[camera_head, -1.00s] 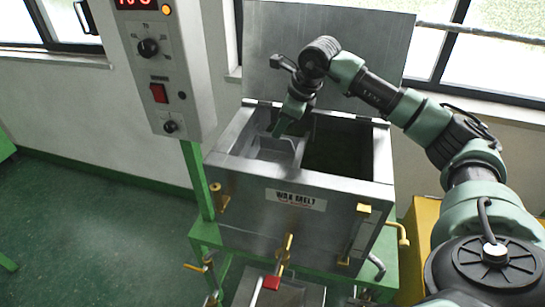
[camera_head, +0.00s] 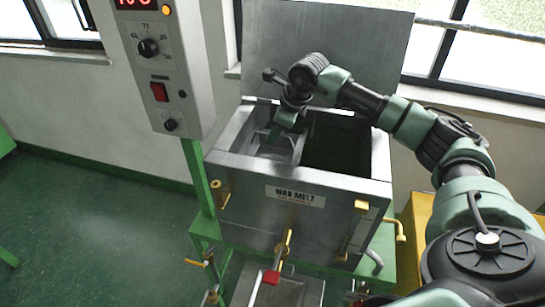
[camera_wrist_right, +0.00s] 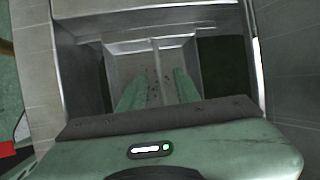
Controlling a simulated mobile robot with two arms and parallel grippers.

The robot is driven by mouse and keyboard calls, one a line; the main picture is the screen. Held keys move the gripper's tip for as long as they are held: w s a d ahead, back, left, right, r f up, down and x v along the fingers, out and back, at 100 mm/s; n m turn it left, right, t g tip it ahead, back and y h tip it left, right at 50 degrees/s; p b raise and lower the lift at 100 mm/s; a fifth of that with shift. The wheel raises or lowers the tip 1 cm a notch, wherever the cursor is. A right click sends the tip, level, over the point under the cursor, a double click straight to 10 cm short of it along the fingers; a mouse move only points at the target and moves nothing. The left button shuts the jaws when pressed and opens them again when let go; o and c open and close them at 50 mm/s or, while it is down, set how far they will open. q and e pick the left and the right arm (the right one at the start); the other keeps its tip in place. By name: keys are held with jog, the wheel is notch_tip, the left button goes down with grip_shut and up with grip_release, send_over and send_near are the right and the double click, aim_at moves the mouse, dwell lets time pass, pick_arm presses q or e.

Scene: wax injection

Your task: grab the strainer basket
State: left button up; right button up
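The strainer basket (camera_head: 281,153) is a grey metal box inside the left part of the open wax melt tank (camera_head: 300,182). In the right wrist view the basket (camera_wrist_right: 128,47) shows small holes in its floor and a thin bar (camera_wrist_right: 155,56) running down its middle. My right gripper (camera_head: 273,134) points down into the basket. Its two green fingers (camera_wrist_right: 160,80) are apart, one on each side of the bar's line, with nothing visibly clamped. I cannot tell how deep the fingertips are or whether they touch the basket. My left gripper is not in view.
The tank's lid (camera_head: 325,50) stands open behind it. A control box (camera_head: 160,75) on a green post stands at the tank's left. The tank's right part (camera_head: 337,143) is dark inside.

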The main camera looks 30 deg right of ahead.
dwell(0.3)
grip_shut()
dwell(1.3)
